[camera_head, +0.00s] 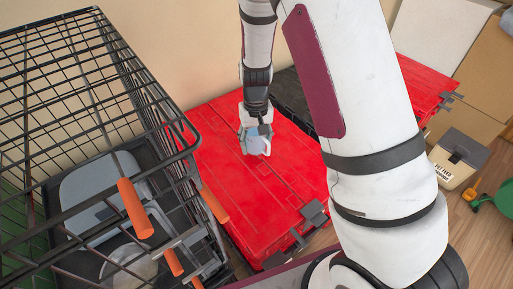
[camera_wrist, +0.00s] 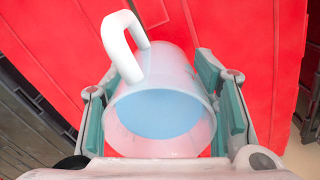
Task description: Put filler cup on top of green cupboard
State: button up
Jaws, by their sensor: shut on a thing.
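The filler cup is a pale, translucent cup with a blue inside and a white handle (camera_wrist: 124,40). In the wrist view the cup (camera_wrist: 160,85) sits between the two finger pads of my gripper (camera_wrist: 160,105), which is shut on it. In the head view my gripper (camera_head: 256,128) holds the cup (camera_head: 258,146) over or at the red tote's lid. I cannot tell whether the cup touches the lid. No green cupboard shows clearly in either view.
A red tote (camera_head: 285,185) with grey latches lies below my gripper. A black wire cart (camera_head: 95,35) with orange handles stands at the left. Another red tote (camera_head: 420,85), cardboard boxes (camera_head: 488,65) and a small labelled box (camera_head: 458,155) are at the right.

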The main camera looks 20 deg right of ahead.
aim_at(257, 147)
jog(key=shift+w+d, duration=0.2)
jog(key=shift+w, duration=0.1)
jog(key=shift+f, duration=0.15)
jog(key=shift+f+b, duration=0.55)
jog(key=shift+f, duration=1.05)
jog(key=shift+f, duration=0.1)
jog(key=o, duration=1.4)
notch_tip(257, 147, up, 12)
jog(key=p, duration=0.3)
